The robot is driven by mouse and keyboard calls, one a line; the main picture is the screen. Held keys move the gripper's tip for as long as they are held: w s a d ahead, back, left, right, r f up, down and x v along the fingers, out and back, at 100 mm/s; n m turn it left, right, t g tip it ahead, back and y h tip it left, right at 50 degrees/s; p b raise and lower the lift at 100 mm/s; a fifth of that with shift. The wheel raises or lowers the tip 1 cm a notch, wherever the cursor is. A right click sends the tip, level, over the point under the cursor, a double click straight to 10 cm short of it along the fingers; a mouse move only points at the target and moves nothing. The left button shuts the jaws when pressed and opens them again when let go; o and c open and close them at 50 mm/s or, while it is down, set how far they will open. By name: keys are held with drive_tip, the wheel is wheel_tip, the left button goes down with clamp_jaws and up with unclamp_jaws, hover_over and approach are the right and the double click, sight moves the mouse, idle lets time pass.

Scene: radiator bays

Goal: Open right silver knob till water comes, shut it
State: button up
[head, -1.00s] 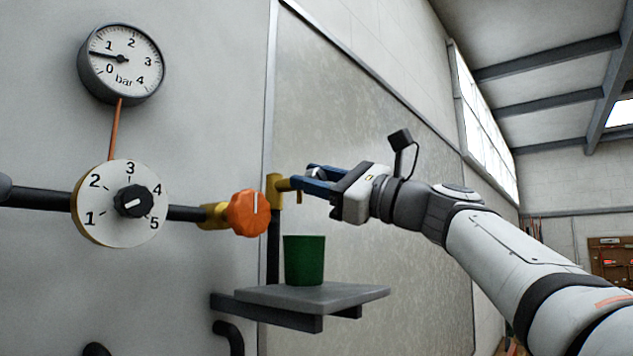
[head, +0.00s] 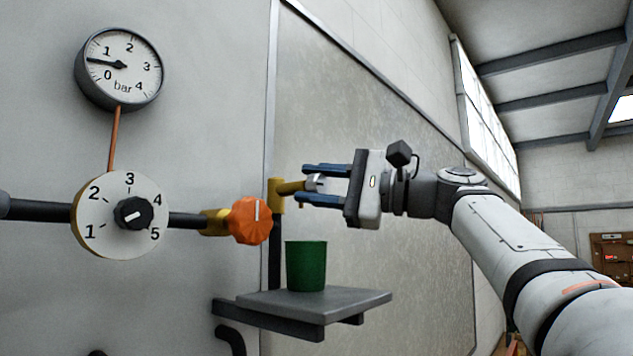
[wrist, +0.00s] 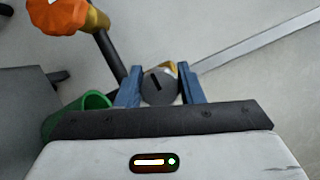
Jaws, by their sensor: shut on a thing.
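The silver knob (head: 316,183) sits at the end of a brass valve (head: 290,187) on the right of the pipe. My gripper (head: 322,185) is shut on it, with one blue finger above and one below in the head view. In the wrist view the knob (wrist: 160,86) is a grey disc with a dark slot mark, slightly tilted, between the two fingers (wrist: 160,88). A green cup (head: 306,266) stands under the valve. I see no water stream between valve and cup.
An orange knob (head: 250,220) is just left of the valve. A numbered dial (head: 105,225) and a bar gauge (head: 120,68), needle between 0 and 1, are farther left. The cup stands on a grey shelf (head: 350,302). Free space lies right of the shelf.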

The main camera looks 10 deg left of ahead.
idle(0.4)
drive_tip(key=o, duration=1)
drive_tip(key=shift+d, duration=0.1)
drive_tip(key=b+v, duration=0.2)
drive_tip(key=v, duration=0.5)
drive_tip(key=shift+d, duration=0.3)
drive_tip(key=shift+f, duration=0.1)
